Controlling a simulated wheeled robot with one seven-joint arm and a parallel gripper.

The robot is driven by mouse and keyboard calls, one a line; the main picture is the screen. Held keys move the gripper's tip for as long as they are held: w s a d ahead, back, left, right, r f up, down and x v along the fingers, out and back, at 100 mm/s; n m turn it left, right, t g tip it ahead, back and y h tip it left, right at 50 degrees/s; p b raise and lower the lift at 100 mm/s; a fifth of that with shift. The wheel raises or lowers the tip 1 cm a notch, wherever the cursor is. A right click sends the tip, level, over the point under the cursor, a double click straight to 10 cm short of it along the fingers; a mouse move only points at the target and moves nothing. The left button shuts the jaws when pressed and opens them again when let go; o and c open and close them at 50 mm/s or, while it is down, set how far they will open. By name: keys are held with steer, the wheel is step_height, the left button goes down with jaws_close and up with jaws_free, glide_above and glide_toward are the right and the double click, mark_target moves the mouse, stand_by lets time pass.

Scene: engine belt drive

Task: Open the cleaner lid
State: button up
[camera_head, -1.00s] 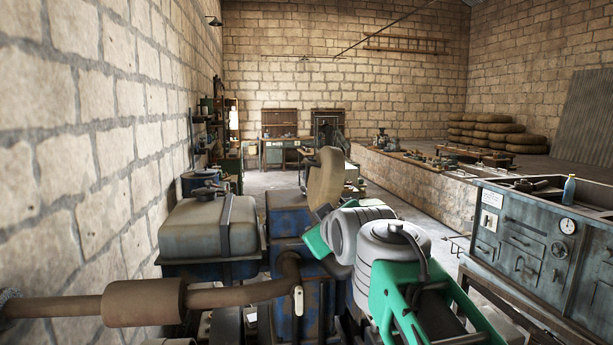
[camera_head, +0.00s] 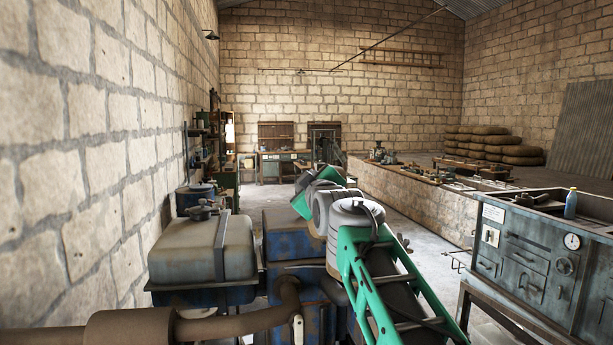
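I cannot make out the cleaner lid for certain in the head view. A rusty blue engine block (camera_head: 290,238) stands in the middle foreground, with a grey-topped tank (camera_head: 190,248) left of it. My green and grey arm reaches forward over the right side of the block, and its far end covers the area behind. My gripper's fingers are not visible, so I cannot see what they touch.
A brown exhaust pipe (camera_head: 235,322) crosses the lower left foreground. A stone wall (camera_head: 80,190) runs close on the left. A grey metal bench (camera_head: 530,255) with a blue bottle (camera_head: 570,203) stands right. Open floor (camera_head: 415,212) shows between.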

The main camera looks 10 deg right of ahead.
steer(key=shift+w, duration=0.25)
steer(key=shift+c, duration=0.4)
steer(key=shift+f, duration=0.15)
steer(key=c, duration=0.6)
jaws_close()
